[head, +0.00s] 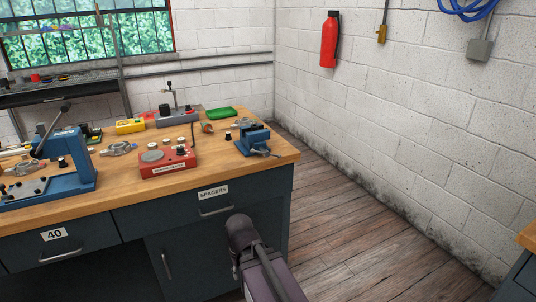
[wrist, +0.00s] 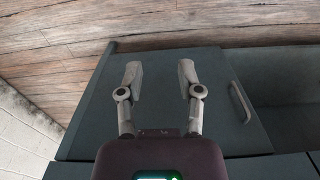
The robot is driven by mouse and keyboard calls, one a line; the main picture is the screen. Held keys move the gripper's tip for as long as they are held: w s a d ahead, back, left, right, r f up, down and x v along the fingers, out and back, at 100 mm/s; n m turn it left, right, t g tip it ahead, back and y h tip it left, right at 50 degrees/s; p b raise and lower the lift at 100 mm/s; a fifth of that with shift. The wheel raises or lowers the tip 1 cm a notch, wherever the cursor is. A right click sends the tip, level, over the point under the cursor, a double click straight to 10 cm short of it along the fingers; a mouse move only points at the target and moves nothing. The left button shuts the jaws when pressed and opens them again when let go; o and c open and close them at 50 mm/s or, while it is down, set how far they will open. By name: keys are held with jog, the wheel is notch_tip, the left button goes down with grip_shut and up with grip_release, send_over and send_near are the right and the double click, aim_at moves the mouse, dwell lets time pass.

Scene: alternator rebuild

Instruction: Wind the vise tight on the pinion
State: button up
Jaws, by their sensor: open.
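A small blue vise (head: 250,140) stands near the right end of the wooden bench, with its dark screw and handle (head: 266,152) facing the front right. A grey metal part shows at its top or just behind it; I cannot tell whether that is the pinion or whether the jaws hold it. My gripper (wrist: 160,75) is open in the wrist view, with nothing between its two fingers. It is in front of the dark cabinet door (wrist: 215,105), well away from the vise, which is out of the wrist view. In the head view only my arm shows, low before the bench.
On the bench (head: 215,160) are a red tester box (head: 167,162), a blue press (head: 70,175) at left, a yellow device (head: 130,126) and a green tray (head: 222,113). Drawers and a door with handles form the bench front. The wooden floor (head: 350,235) at right is clear.

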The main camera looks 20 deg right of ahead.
jog(key=shift+a, duration=0.2)
jog(key=shift+w, duration=0.1)
jog(key=w+d+r+m+t+y+p, duration=0.4)
jog(key=w+d+r+m+y+p, duration=0.3)
jog(key=w+d+r+m, duration=0.35)
jog(key=w+d+r+m+t+y+p, duration=0.1)
jog(key=w+d+r+m+t+p, duration=0.1)
jog(key=d+r, duration=0.5)
jog(key=w+d+r+m+t+y+p, duration=0.2)
jog(key=w+d+r+m+t, duration=0.2)
jog(key=d+r, duration=0.4)
jog(key=d+t, duration=0.1)
jog(key=d, duration=0.4)
jog(key=shift+d+y+p, duration=0.3)
jog(key=shift+d, duration=0.05)
jog(key=shift+w+a, duration=0.1)
